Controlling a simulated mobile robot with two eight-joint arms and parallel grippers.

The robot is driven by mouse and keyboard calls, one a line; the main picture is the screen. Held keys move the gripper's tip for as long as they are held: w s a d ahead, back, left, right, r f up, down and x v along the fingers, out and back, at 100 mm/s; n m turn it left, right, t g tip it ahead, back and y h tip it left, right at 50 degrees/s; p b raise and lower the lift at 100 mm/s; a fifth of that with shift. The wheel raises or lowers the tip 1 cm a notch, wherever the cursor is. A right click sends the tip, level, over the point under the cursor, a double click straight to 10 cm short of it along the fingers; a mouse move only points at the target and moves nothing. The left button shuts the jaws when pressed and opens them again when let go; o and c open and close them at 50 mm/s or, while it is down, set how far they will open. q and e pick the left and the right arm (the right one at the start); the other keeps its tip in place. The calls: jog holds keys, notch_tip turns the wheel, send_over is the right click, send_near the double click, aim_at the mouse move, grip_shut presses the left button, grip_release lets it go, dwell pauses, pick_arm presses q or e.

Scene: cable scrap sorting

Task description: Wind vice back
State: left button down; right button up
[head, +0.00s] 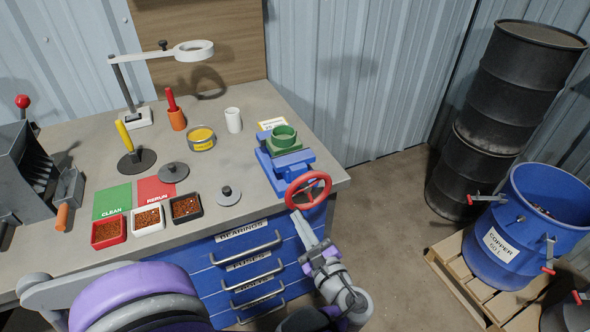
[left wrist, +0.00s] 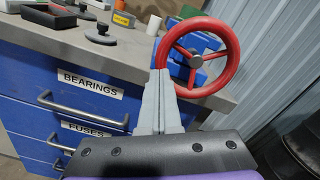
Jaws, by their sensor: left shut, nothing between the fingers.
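The blue vice (head: 285,170) is mounted at the right front corner of the workbench. My right gripper is not in view.
The bench (head: 225,215) has blue drawers with protruding handles (head: 249,241) close to my left gripper. Small trays, mats, lids and a white cup (head: 233,120) stand on top. A blue copper drum (head: 503,235) stands on a pallet at right; the floor between is clear.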

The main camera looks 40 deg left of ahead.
pick_arm(q)
jog(key=shift+w+d+f+b, duration=0.2)
jog(key=shift+w+f+b, duration=0.25)
jog(key=shift+f, duration=0.35)
jog(key=shift+r, duration=0.2)
jog(key=s+v, duration=0.1)
jog(key=v, duration=0.7)
jog(key=shift+a+r+p, duration=0.2)
jog(key=shift+a+p, duration=0.05)
jog(key=shift+p, duration=0.1)
